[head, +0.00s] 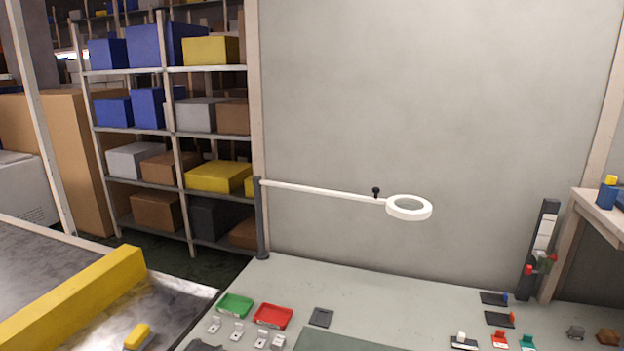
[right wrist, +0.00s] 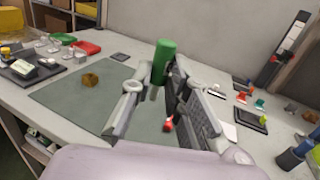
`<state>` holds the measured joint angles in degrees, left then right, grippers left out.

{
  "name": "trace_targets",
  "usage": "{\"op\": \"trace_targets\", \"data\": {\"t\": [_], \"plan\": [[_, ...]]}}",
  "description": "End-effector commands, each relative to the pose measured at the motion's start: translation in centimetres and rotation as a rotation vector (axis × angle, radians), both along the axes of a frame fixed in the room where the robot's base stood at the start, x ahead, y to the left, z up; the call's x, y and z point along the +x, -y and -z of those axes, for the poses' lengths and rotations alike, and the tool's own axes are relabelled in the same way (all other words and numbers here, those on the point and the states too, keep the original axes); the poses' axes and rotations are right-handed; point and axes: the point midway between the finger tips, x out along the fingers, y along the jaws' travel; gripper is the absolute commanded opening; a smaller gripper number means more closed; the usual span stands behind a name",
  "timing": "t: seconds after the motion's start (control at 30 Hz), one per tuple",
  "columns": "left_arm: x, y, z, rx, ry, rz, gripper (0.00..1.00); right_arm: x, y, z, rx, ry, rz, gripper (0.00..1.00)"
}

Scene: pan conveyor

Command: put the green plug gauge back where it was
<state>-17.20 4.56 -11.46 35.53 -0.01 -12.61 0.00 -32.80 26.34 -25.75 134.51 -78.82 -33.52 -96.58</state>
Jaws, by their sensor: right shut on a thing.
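In the right wrist view, the green plug gauge (right wrist: 164,62) is a green cylinder standing up between the fingertips of my right gripper (right wrist: 163,88). The gripper is shut on it and holds it above the work table. Its lower part is hidden by the fingers. A small red piece (right wrist: 168,125) shows lower between the fingers; I cannot tell what it belongs to. The gauge's former place cannot be made out. Neither gripper shows in the head view.
A ring lamp (head: 408,207) reaches over the table. Small dark holders (head: 494,298) and an upright rack (head: 540,250) stand at the right.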

Motion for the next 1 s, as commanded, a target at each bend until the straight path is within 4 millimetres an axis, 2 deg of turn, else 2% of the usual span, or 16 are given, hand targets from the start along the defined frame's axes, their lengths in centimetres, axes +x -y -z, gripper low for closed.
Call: {"op": "trace_targets", "data": {"t": [0.1,0.27,0.8,1.0], "plan": [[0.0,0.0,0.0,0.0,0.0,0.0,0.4,-1.1,1.4,-0.8,0.0,-0.001,0.036,0.0],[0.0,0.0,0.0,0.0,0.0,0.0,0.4,-1.5,2.0,-1.1,0.003,0.0,0.054,0.0],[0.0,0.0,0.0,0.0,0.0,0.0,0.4,-1.5,1.8,-1.1,0.001,0.001,0.045,0.0],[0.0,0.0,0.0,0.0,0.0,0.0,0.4,-0.7,0.5,-1.6,-0.002,0.004,-0.046,0.0]]}}
